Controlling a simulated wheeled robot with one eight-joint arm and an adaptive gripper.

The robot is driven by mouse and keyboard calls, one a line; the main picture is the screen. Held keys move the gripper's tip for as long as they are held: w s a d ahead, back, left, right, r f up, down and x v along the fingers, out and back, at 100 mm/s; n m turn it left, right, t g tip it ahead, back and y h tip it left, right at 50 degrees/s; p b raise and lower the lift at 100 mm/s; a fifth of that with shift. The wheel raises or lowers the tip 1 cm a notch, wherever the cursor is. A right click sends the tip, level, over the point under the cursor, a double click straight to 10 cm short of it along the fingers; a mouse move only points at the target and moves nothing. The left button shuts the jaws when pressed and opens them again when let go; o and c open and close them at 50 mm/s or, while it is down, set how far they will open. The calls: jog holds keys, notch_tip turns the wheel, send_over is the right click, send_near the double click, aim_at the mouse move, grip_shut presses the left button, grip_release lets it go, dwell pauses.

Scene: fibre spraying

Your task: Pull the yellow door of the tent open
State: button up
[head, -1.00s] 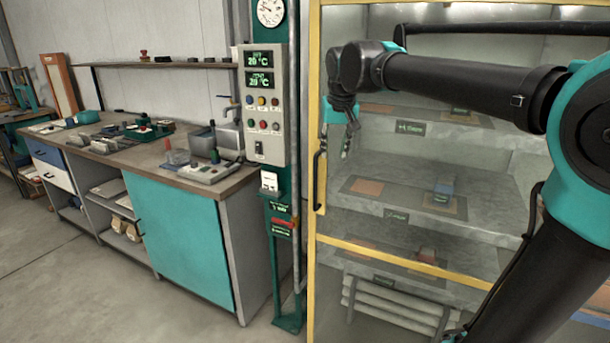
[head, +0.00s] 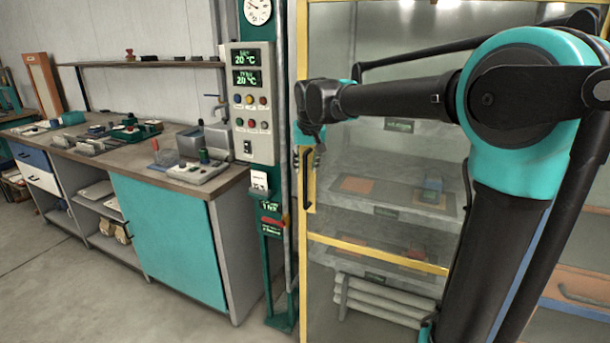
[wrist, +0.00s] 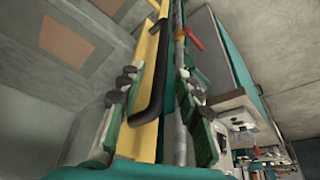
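The yellow door (head: 380,254) of the tent appears shut; its clear panel shows shelves inside. Its black vertical handle (head: 307,180) is on the left side of the yellow frame. My gripper (head: 308,148) is at the upper part of this handle in the head view, partly hidden by my wrist. In the wrist view, my gripper (wrist: 156,80) has its two fingers apart, with the black handle (wrist: 151,85) between them in the picture. The handle looks closer to the left finger; contact cannot be told.
A green post with a control box (head: 252,100) and a grey pipe (head: 288,200) stand just left of the door. A workbench (head: 165,235) with tools is further left. The floor (head: 120,310) in front of the bench is clear.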

aim_at(305, 169)
jog(key=shift+x, duration=2.25)
grip_shut()
